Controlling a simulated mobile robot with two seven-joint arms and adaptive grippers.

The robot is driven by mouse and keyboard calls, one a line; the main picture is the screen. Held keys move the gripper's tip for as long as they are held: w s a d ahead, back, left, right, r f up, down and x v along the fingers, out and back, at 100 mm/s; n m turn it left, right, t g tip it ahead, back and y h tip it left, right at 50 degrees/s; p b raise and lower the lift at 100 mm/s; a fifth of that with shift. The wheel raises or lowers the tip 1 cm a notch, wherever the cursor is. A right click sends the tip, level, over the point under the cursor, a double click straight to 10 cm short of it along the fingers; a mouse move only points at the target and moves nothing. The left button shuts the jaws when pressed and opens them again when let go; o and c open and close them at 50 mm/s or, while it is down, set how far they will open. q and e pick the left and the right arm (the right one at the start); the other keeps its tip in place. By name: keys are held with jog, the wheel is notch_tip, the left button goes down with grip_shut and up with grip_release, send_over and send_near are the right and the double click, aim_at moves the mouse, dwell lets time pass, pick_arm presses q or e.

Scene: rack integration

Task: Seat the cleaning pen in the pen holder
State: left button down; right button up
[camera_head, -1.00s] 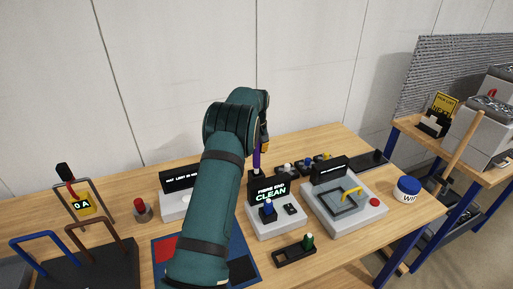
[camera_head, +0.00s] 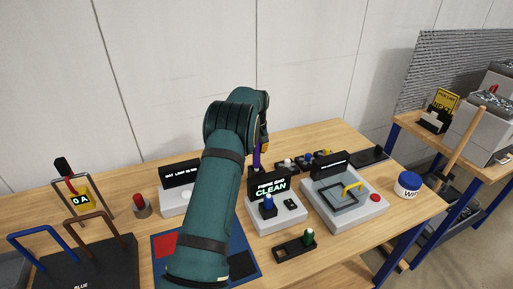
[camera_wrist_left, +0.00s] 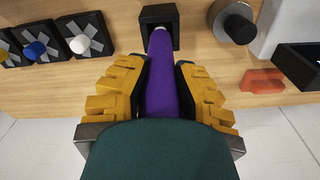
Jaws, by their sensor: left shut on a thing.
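My left gripper (camera_wrist_left: 160,92) has yellow ribbed fingers shut on the purple cleaning pen (camera_wrist_left: 168,75). The pen also shows in the head view (camera_head: 257,155) as a thin upright purple stick below the gripper (camera_head: 264,142). In the left wrist view its pale tip points at a black square pen holder (camera_wrist_left: 170,14) on the wooden table. The tip overlaps the holder's opening; I cannot tell whether it is inside or above it. In the head view the holder is hard to make out behind the CLEAN display. My right gripper is not in view.
A grey unit with a CLEAN display (camera_head: 271,187) stands in front of the pen. Small black blocks with knobs (camera_wrist_left: 38,48) and a dark round knob (camera_wrist_left: 233,20) flank the holder. A red block (camera_wrist_left: 262,80) lies to the right. A wipes tub (camera_head: 409,185) stands at the table's right.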

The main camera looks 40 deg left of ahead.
aim_at(257, 157)
pick_arm(q)
jog(key=shift+f+b, duration=1.15)
jog(key=shift+f, duration=1.25)
jog(key=c, duration=0.8)
grip_release()
jog(key=shift+c, duration=0.2)
jog(key=shift+r, duration=0.15)
notch_tip(257, 157, up, 12)
jog(key=shift+s+d+f, duration=0.15)
